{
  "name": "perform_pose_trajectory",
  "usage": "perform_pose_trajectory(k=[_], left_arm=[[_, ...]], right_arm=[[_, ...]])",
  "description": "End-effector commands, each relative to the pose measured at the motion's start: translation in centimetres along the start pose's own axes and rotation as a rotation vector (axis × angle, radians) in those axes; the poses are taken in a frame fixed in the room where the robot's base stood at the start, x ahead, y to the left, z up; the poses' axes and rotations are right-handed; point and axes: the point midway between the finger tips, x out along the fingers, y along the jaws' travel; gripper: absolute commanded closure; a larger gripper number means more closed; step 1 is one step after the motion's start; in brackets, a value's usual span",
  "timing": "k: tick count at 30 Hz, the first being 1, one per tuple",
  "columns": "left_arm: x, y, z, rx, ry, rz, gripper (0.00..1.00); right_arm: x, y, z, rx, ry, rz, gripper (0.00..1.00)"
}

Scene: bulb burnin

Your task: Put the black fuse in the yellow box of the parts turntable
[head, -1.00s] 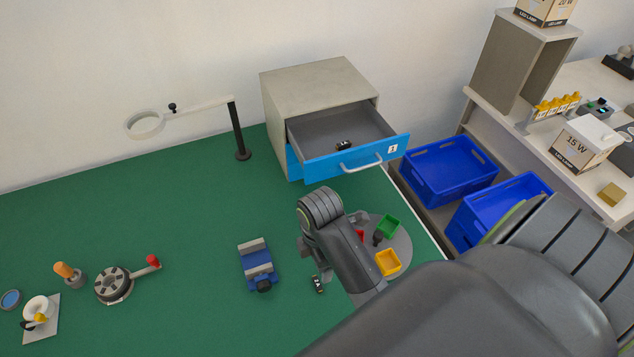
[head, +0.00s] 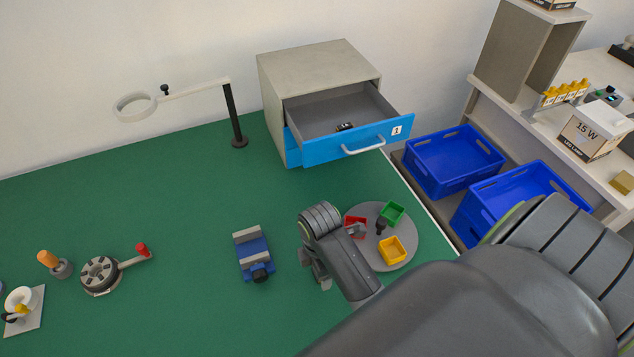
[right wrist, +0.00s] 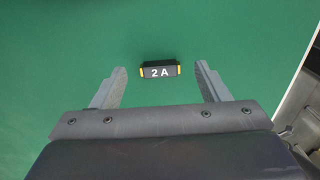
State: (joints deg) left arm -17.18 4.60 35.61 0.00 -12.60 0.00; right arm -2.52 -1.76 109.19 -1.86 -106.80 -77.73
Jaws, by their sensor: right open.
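The black fuse (right wrist: 160,71), with yellowish ends and a "2 A" label, lies on the green bench top in the right wrist view. My right gripper (right wrist: 160,82) is open, with a finger to each side of the fuse and apart from it. In the head view my right gripper (head: 319,277) points down at the bench, left of the turntable, and the fuse is hidden there. The yellow box (head: 391,250) sits on the front right of the round grey parts turntable (head: 408,224) and looks empty. My left gripper is not in view.
Red (head: 355,222) and green (head: 393,213) boxes share the turntable with a dark knob (head: 381,226). A blue vise (head: 254,256) stands left of my gripper. An open blue-fronted drawer (head: 330,148) holds a small black item (head: 344,127). A magnifier lamp (head: 236,120) stands behind.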

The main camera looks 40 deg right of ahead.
Motion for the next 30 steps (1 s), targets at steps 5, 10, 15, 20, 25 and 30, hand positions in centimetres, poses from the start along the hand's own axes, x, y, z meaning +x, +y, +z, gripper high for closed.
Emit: perform_pose_trajectory(k=[5, 10, 15, 20, 25, 30], left_arm=[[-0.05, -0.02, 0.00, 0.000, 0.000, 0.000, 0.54], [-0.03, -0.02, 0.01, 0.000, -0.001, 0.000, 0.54], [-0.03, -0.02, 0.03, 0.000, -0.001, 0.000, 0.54], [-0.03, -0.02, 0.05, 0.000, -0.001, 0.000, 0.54], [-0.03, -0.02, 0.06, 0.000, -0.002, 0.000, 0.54], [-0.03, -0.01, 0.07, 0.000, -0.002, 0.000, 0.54]], right_arm=[[1.36, -0.02, 0.00, -0.001, 0.000, 0.000, 0.31], [1.44, 0.00, -0.01, -0.001, 0.001, 0.000, 0.31], [1.42, 0.00, -0.01, 0.000, 0.001, 0.000, 0.48], [1.41, -0.01, -0.01, 0.000, 0.001, 0.000, 0.69], [1.40, -0.01, -0.02, 0.000, 0.001, 0.000, 0.82], [1.17, 0.03, -0.02, 0.000, 0.001, 0.001, 0.83]])
